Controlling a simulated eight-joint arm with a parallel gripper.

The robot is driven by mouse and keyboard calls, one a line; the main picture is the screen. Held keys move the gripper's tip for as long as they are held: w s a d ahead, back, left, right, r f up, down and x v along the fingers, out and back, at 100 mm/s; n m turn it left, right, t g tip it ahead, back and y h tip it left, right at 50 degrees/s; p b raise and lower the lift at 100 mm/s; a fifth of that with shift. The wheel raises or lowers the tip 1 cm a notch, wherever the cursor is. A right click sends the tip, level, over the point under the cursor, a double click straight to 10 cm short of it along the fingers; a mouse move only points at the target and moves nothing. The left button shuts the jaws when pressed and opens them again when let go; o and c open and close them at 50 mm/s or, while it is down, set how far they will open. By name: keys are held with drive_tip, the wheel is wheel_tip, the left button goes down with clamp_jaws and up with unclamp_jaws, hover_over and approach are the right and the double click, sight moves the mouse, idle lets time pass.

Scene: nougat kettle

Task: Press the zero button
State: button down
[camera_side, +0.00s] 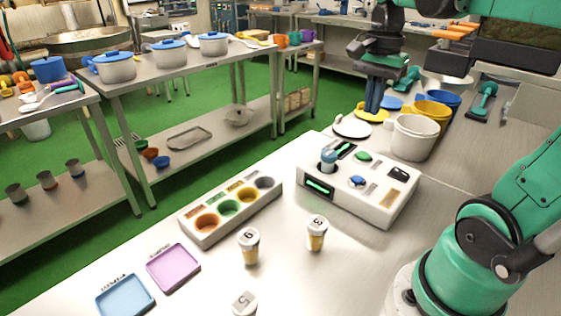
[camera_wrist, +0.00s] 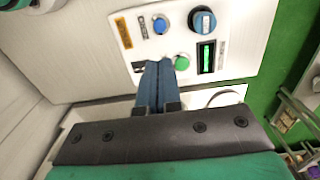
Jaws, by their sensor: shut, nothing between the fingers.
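The white box with controls (camera_side: 345,205) stands on the counter in the side view and also fills the upper middle of the wrist view (camera_wrist: 185,40). On its top are a green button (camera_side: 363,156) and a blue button (camera_side: 357,181); they also show in the wrist view, green (camera_wrist: 182,63) and blue (camera_wrist: 160,25). A blue-topped knob (camera_side: 328,158) stands beside a lit green display (camera_wrist: 206,57). The button labels are too small to read. My gripper (camera_side: 371,110) is shut and empty, its blue fingers pointing down behind the box, apart from it. In the wrist view the fingertips (camera_wrist: 157,66) appear beside the green button.
A white plate (camera_side: 352,127), a white bucket (camera_side: 413,138) and a yellow bucket (camera_side: 432,113) stand behind the box. A tray with colored cups (camera_side: 230,210) is at its left. Labelled jars (camera_side: 316,234) and (camera_side: 249,246) stand in front.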

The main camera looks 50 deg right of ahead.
sight(357, 177)
drive_tip(key=shift+f, duration=0.1)
wheel_tip(357, 177, down, 14)
drive_tip(key=shift+r, duration=0.1)
idle(0.7)
drive_tip(key=shift+f, duration=1)
wheel_tip(357, 177, up, 14)
drive_tip(key=shift+r, duration=0.2)
idle(0.3)
idle(0.5)
